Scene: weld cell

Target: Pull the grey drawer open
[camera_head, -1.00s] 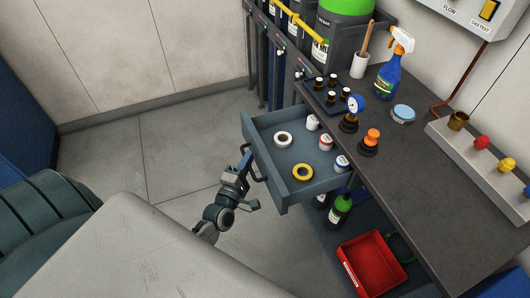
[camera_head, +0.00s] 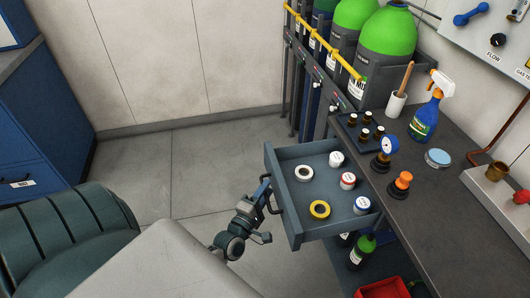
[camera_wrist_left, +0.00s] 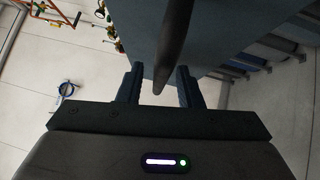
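The grey drawer (camera_head: 289,222) stands pulled out from under the dark bench top in the head view, its inside in plain sight. Its dark bar handle (camera_head: 277,207) is on the front face. My left gripper (camera_head: 264,191) is at the handle. In the left wrist view, my left gripper's two fingers (camera_wrist_left: 160,88) are spread apart. The dark handle bar (camera_wrist_left: 174,45) reaches in between them, with gaps on both sides. My right gripper is not in view.
The bench top (camera_head: 427,205) holds a spray bottle (camera_head: 426,113) and an orange-topped item (camera_head: 402,182). A red bin (camera_head: 383,289) sits below.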

